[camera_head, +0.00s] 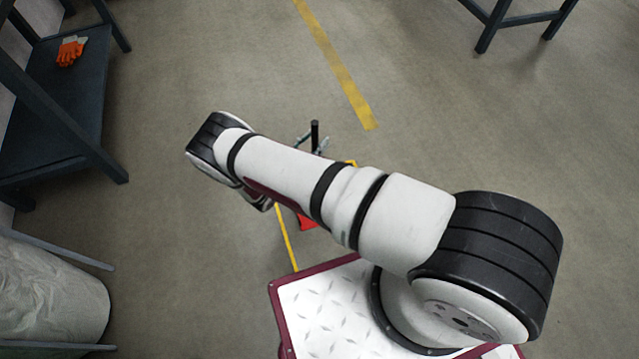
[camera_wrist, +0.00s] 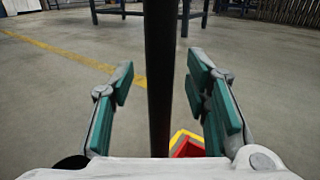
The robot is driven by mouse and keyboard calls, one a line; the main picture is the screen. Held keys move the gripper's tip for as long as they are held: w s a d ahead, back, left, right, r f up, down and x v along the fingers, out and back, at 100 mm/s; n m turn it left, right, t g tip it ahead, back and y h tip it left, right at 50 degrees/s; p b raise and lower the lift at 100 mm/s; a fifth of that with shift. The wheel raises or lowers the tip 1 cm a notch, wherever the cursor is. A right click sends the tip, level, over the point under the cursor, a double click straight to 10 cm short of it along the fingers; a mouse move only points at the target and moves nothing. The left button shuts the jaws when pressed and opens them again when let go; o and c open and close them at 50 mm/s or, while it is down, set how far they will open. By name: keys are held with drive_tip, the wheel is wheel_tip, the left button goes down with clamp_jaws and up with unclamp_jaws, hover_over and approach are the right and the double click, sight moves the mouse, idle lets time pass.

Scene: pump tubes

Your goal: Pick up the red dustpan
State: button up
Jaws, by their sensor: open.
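The red dustpan (camera_head: 307,223) is mostly hidden behind my arm in the head view; a red patch and a bit of yellow edge show. Its red pan with yellow rim (camera_wrist: 187,145) shows low in the wrist view, partly behind the right finger. A long black upright handle (camera_wrist: 161,80) stands between the fingers; its top (camera_head: 315,127) also shows in the head view. My gripper (camera_wrist: 160,74) is open, with green-padded fingers on either side of the handle and visible gaps to it. The fingers also show beside the handle top in the head view (camera_head: 311,142).
A dark workbench (camera_head: 60,115) with orange gloves (camera_head: 70,51) stands at the left. A grey bin-like object (camera_head: 45,290) is at the lower left. Table legs (camera_head: 492,28) show at the upper right. Yellow lines (camera_head: 338,65) mark the floor, which is clear around them.

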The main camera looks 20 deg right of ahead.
drive_tip(key=shift+w+d, duration=0.1)
drive_tip(key=shift+d, duration=0.1)
clamp_jaws()
drive_tip(key=shift+r, duration=0.2)
